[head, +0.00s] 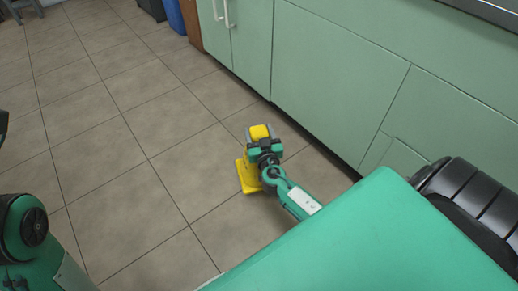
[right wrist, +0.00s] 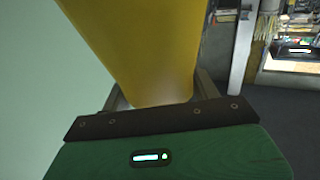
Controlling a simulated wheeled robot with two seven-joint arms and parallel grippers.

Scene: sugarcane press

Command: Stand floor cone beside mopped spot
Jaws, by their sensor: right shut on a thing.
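The yellow floor cone (head: 245,178) is near the green cabinets, its square base low and its top up. I cannot tell whether the base touches the floor or hangs just above it. My right gripper (head: 260,133) is shut on the cone's upper part, with a grey finger on each side. In the right wrist view the yellow cone (right wrist: 140,50) fills the space between the fingers (right wrist: 160,95). No mopped spot stands out on the floor. My left gripper is not in view; only part of my left arm shows at the lower left.
The tiled floor (head: 110,115) is clear to the left of the cone. Green cabinets (head: 335,85) run along the right, close to the cone. A blue bin (head: 190,18) and a dark bin (head: 152,9) stand at the back. A grey stool (head: 22,8) is at the far left.

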